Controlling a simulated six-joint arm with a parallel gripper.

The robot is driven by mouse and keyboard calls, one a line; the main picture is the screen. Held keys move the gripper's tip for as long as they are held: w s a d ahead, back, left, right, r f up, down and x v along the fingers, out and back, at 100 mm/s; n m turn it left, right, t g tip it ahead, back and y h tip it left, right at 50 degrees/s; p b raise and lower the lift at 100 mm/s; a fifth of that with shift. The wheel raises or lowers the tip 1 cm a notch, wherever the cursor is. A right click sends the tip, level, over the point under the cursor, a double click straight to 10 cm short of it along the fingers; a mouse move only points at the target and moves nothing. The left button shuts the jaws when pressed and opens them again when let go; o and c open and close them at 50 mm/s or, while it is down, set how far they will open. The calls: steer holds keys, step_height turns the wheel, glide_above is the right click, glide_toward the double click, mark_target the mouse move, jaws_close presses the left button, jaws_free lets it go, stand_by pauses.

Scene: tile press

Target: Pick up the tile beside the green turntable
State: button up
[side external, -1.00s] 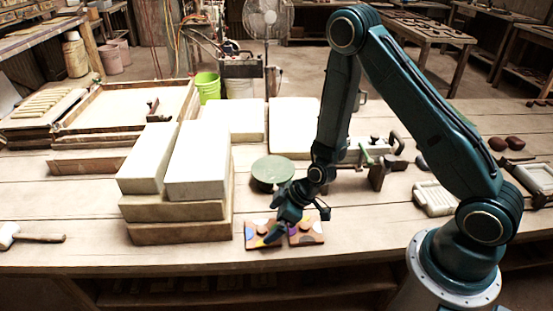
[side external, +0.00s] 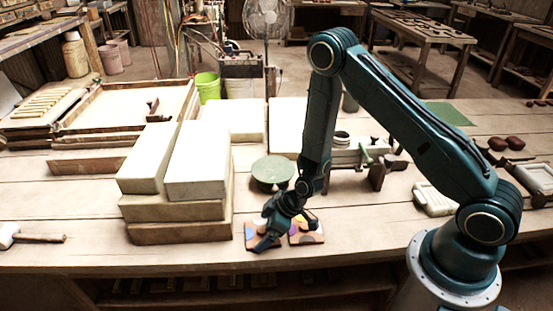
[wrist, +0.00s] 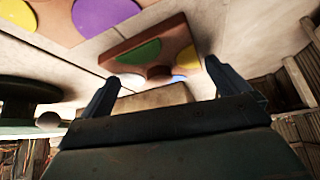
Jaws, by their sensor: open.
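Two brown tiles with coloured spots lie side by side on the bench in front of the green turntable (side external: 273,171): a left tile (side external: 251,229) and a right tile (side external: 308,239). My gripper (side external: 263,242) is low at the left tile and hides part of it in the side view. In the wrist view my gripper (wrist: 160,74) is open, with a brown tile (wrist: 180,40) showing beyond and between its fingers. Another spotted tile (wrist: 52,22) shows at upper left.
Stacked pale blocks (side external: 197,163) on wooden slabs (side external: 178,232) stand left of the tiles. A clamp-like tool (side external: 377,172) lies behind to the right. A mallet (side external: 35,238) is at far left. The bench front between mallet and slabs is clear.

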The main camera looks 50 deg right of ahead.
steer(key=c, duration=0.8)
steer(key=shift+r, duration=0.2)
steer(key=c, duration=0.4)
steer(key=shift+r, duration=0.5)
steer(key=c, duration=0.3)
step_height(320, 180, up, 19)
steer(key=shift+f, duration=0.15)
steer(key=shift+c, duration=0.2)
